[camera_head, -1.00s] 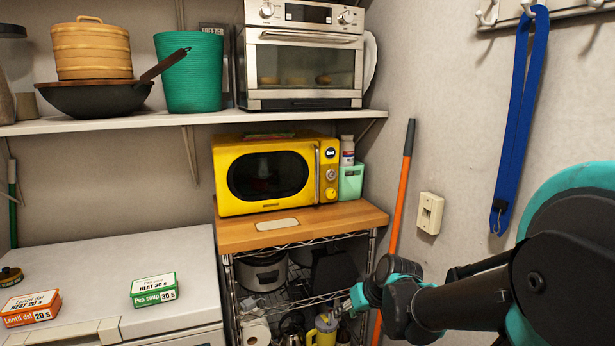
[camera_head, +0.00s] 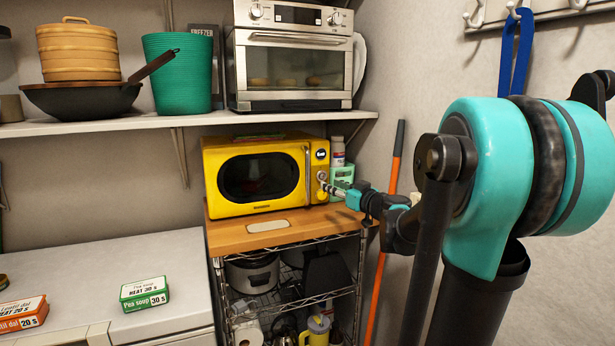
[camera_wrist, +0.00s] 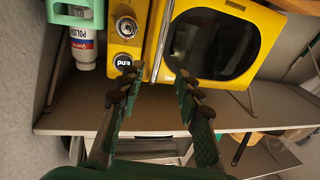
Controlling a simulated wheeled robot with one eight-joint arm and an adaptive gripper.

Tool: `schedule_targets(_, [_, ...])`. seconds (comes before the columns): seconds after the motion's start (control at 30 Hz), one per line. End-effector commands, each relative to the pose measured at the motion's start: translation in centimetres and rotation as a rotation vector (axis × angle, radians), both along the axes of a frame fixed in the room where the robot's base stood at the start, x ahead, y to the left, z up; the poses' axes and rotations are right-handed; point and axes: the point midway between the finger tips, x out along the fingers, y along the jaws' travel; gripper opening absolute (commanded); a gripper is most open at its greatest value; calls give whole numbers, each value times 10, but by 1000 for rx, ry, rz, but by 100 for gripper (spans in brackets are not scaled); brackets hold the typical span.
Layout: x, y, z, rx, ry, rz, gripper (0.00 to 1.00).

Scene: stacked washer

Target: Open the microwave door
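The yellow microwave (camera_head: 225,150) stands on a wooden-topped rack (camera_head: 240,240), with its door (camera_head: 258,177) shut. Its upright handle (camera_head: 307,172) is to the right of the dark window. My gripper (camera_head: 326,188) is in front of the control panel, just right of the handle. In the wrist view, turned over, my gripper (camera_wrist: 158,82) has its two fingers spread apart with nothing between the tips. The microwave's panel (camera_wrist: 125,45) and handle (camera_wrist: 163,40) lie beyond the tips. I cannot tell whether a fingertip touches the microwave.
A green container (camera_head: 342,180) and a white bottle (camera_head: 338,150) stand close on the microwave's right. An orange pole (camera_head: 376,290) leans at the wall. A shelf (camera_head: 100,125) with a toaster oven (camera_head: 290,65) is above. Soup boxes (camera_head: 145,293) lie on the white appliance at left.

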Motion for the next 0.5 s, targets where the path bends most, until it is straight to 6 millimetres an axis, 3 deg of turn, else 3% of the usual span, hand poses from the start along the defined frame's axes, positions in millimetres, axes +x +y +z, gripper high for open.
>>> schedule_targets(0.5, [90, 52, 0, 0, 1, 3, 35])
